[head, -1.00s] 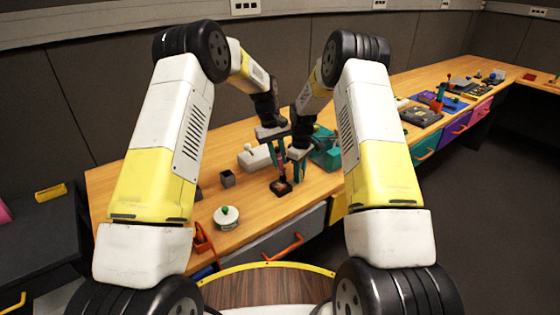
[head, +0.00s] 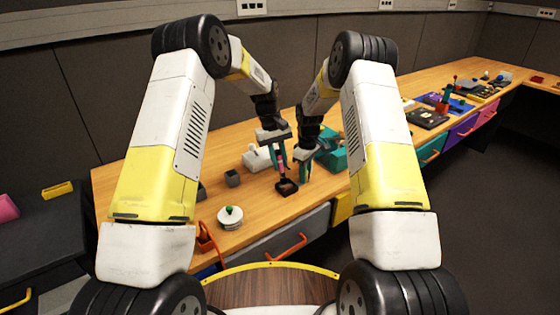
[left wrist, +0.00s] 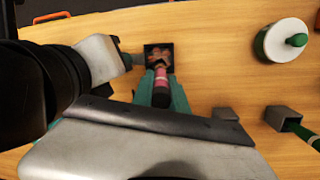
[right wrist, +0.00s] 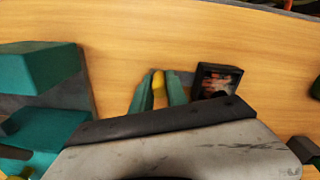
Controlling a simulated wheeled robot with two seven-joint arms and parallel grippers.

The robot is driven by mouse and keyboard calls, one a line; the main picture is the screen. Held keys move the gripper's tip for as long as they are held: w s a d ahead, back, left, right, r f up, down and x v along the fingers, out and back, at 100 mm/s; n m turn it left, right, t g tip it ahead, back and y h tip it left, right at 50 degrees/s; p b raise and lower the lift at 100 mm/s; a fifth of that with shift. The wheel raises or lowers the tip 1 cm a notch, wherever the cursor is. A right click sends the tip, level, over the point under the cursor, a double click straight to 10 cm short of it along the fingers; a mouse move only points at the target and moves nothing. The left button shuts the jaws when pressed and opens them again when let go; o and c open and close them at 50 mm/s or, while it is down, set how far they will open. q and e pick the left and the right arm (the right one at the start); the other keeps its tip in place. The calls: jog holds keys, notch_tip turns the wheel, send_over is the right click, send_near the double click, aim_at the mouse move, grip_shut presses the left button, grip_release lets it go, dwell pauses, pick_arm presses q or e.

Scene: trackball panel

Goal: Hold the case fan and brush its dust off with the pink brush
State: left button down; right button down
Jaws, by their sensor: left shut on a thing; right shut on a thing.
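The case fan (head: 288,188) is a small black square frame near the table's front. Brownish-pink patches show inside it in the left wrist view (left wrist: 158,56) and the right wrist view (right wrist: 217,80). My left gripper (head: 282,166) is shut on the pink brush (left wrist: 160,84), which points down at the fan; whether its tip touches cannot be told. My right gripper (right wrist: 158,94) is shut beside the fan on a yellow piece (right wrist: 158,84) at a grey bar (right wrist: 186,77) that reaches the fan's side. The brush's upper part is hidden between my left fingers.
A white round pot with a green knob (head: 230,217) and a grey square cup (head: 232,178) stand left of the fan. A white object (head: 257,157) lies behind. A teal block (head: 330,155) is close to my right gripper. Bare wood lies around the fan.

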pick_arm(q)
jog(key=shift+s+a+f, duration=0.15)
jog(key=shift+s+a, duration=0.15)
jog(key=shift+a, duration=0.15)
jog(key=shift+s+d, duration=0.35)
jog(key=shift+s, duration=0.15)
jog(key=shift+s+d, duration=0.35)
jog(key=shift+s, duration=0.1)
jog(key=shift+d, duration=0.15)
jog(key=shift+w+d, duration=0.25)
jog(key=shift+d, duration=0.1)
